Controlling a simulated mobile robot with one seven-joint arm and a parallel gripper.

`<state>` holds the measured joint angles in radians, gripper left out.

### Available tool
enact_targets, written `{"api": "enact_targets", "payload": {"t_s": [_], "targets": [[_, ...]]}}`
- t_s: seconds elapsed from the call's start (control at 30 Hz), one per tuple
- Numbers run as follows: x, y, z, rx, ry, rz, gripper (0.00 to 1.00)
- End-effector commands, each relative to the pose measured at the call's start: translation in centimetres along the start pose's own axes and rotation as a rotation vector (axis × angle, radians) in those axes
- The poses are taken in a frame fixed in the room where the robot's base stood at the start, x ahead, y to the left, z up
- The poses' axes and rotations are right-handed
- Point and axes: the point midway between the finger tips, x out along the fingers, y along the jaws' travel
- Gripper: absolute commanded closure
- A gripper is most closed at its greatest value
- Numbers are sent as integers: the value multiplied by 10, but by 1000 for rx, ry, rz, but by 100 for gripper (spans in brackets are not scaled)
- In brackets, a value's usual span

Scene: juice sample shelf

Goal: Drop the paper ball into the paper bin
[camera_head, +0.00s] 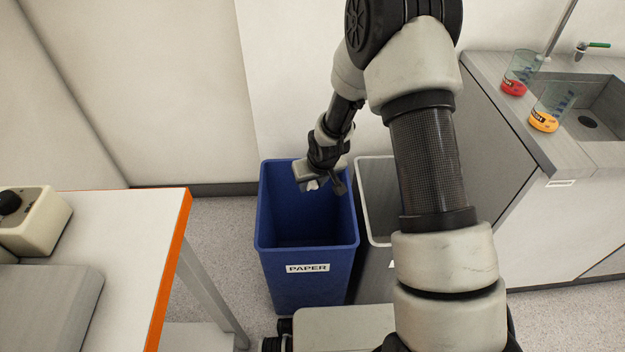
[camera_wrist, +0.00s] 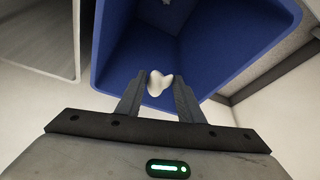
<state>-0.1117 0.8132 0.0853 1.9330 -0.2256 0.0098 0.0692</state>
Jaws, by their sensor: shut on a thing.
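The blue paper bin (camera_head: 307,285) stands on the floor with a white PAPER label on its front; it also fills much of the wrist view (camera_wrist: 215,60). My gripper (camera_head: 319,186) is over the bin's opening, toward its back right. In the wrist view my gripper (camera_wrist: 159,85) is shut on the small white crumpled paper ball (camera_wrist: 159,82), which sits between the two fingertips. The ball also shows as a small white bit (camera_head: 312,185) in the head view, partly hidden by the gripper. The bin's dark inside lies below the fingers.
A grey bin (camera_head: 375,205) stands right beside the blue bin, partly hidden by my arm. An orange-edged table (camera_head: 130,225) is at left. A sink counter (camera_head: 510,115) with two cups stands at right. A wall is behind.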

Motion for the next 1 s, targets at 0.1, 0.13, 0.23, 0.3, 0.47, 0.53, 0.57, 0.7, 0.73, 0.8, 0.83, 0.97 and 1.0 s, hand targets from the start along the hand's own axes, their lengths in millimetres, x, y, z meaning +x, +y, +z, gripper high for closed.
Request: {"api": "enact_targets", "payload": {"t_s": [0.1,0.13,0.23,0.3,0.47,0.53,0.57,0.7,0.73,0.8,0.83,0.97,1.0], "targets": [[2,0,0,0,1,0,87],[1,0,0,0,1,0,87],[1,0,0,0,1,0,87],[1,0,0,0,1,0,58],[1,0,0,0,1,0,44],[1,0,0,0,1,0,44],[1,0,0,0,1,0,44],[-1,0,0,0,1,0,44],[-3,0,0,0,1,0,44],[-10,0,-2,0,3,1,44],[-15,0,-2,0,3,1,44],[-42,1,-3,0,5,1,44],[-52,1,-3,0,5,2,44]]}}
